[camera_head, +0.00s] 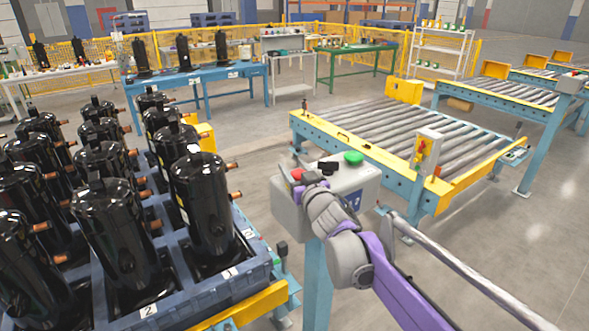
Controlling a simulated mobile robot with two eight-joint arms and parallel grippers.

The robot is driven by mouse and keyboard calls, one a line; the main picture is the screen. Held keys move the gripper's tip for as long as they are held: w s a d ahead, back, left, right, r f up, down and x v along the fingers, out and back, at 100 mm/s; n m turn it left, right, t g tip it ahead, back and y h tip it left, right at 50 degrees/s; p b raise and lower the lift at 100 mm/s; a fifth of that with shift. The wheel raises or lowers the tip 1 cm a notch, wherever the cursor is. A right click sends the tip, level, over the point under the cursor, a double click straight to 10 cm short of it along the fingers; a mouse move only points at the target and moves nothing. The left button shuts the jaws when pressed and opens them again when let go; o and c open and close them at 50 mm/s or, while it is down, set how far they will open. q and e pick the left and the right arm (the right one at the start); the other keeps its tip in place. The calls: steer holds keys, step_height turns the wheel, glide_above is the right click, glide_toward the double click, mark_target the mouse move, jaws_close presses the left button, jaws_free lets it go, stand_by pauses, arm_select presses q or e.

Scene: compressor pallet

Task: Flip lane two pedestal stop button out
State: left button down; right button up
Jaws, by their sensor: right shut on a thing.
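The pedestal control box (350,188) is a grey-white box on a blue post, right of the compressor pallet. Its red stop button (297,174) shows at the left end of the top, partly hidden by my right gripper. A green button (353,157) sits at the right end, with a black knob (328,168) between them. My right gripper (303,182) reaches over the box from the lower right and is shut on the red stop button. Its fingertips are small and partly hidden by my wrist. My left gripper is not in view.
A blue pallet (205,303) with several black compressors stands at left. A roller conveyor (390,135) with yellow edges lies behind the box, carrying a small control box (427,148) on its near side. Open grey floor lies at right.

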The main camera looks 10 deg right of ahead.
jaws_close()
steer(key=shift+r, duration=0.65)
steer(key=o, duration=1.3)
jaws_free()
steer(key=shift+s, duration=0.1)
steer(key=shift+s+d+f, duration=0.1)
steer(key=shift+s, duration=0.15)
steer(key=s, duration=0.3)
steer(key=s+b, duration=0.1)
steer(key=s, duration=0.2)
steer(key=s+d+b, duration=0.1)
steer(key=s, duration=0.3)
steer(key=shift+d, duration=0.1)
